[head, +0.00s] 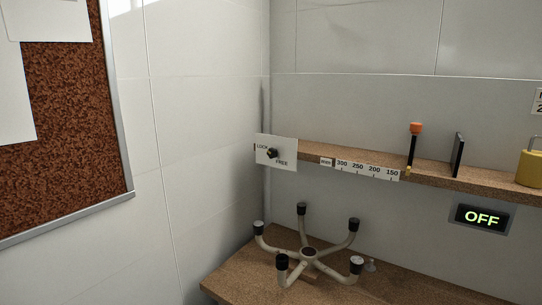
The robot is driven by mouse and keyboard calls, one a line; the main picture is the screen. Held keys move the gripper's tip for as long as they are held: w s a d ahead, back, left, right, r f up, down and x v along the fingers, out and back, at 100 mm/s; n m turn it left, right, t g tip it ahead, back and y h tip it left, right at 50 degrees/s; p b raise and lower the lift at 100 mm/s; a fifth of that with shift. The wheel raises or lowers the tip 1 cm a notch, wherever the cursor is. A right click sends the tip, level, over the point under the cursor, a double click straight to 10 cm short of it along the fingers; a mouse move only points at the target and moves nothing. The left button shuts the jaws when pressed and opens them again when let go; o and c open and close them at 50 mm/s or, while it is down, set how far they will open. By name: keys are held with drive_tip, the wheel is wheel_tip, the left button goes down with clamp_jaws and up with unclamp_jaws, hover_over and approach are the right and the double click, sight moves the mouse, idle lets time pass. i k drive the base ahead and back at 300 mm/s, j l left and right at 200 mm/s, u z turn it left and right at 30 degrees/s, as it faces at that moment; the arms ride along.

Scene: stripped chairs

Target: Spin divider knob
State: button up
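A small dark round knob (271,153) with a yellowish mark sits on a white plate (288,152) at the left end of the shelf. The plate reads LOCK at upper left and FREE at lower right of the knob. The knob is too small for me to tell its exact setting. A thin black upright panel (457,155) stands on the shelf (430,177), which may be the divider. An orange-topped black post (414,146) stands to its left, by the scale strip (367,170) marked 300 to 150. My gripper is not in view.
A five-legged chair base (309,254) with black-capped ends lies on the lower wooden bench (233,287). A corkboard (75,110) hangs left. Space before the plate looks clear.

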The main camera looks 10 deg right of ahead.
sight(272, 152)
drive_tip(key=i+j+u, duration=0.25)
drive_tip(key=i+j, duration=0.5)
